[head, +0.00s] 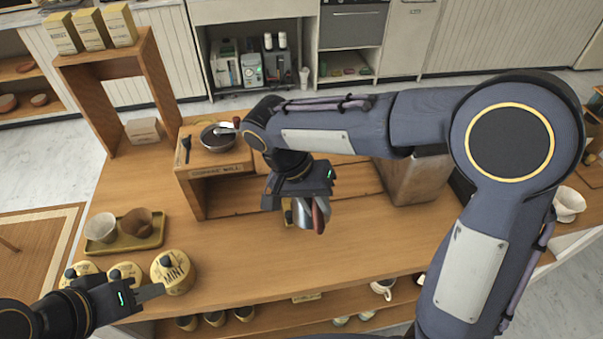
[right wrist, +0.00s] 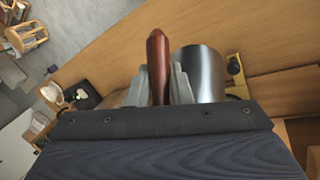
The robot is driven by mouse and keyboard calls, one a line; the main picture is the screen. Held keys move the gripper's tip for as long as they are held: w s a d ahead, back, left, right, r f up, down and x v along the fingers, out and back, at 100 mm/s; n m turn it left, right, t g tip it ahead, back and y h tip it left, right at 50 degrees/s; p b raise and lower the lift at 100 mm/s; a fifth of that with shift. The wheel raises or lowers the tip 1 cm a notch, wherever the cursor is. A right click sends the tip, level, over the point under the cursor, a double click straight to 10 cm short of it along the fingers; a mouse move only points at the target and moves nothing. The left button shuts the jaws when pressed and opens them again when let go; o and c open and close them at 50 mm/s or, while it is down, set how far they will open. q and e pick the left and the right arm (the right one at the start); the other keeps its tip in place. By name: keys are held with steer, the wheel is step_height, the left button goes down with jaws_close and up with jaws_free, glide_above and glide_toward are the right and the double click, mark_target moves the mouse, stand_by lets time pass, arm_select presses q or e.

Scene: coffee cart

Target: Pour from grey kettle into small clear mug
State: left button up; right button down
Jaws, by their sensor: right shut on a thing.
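The grey kettle (head: 301,213) is mostly hidden in the head view behind my right gripper (head: 309,203). In the right wrist view its shiny metal body (right wrist: 198,73) stands beside its red-brown handle (right wrist: 157,62). My right gripper, also in the right wrist view (right wrist: 164,85), is shut on this handle, above the wooden counter. I cannot make out a small clear mug in either view; my right arm covers part of the counter. My left gripper (head: 150,292) is beside the mint tin at lower left, and its jaw opening is not clear.
The mint tin (head: 173,272) and other yellow tins line the front left edge. A yellow tray (head: 150,242) holds a pale cup and a brown one. A wooden stand (head: 213,172) bears a dark pan. A metal box (head: 418,182) is behind my right arm. The front middle counter is clear.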

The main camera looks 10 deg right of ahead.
stand_by(0.4)
steer(key=shift+w+r+p, duration=0.1)
steer(key=shift+r+p, duration=0.35)
steer(key=shift+p, duration=0.35)
steer(key=shift+w+r+g+p, duration=0.1)
steer(key=shift+r+g+p, duration=0.35)
steer(key=shift+p, duration=0.3)
stand_by(0.3)
steer(key=shift+w+r+g+p, duration=0.15)
steer(key=shift+r+g+p, duration=0.15)
steer(key=shift+p, duration=0.5)
steer(key=shift+r, duration=0.1)
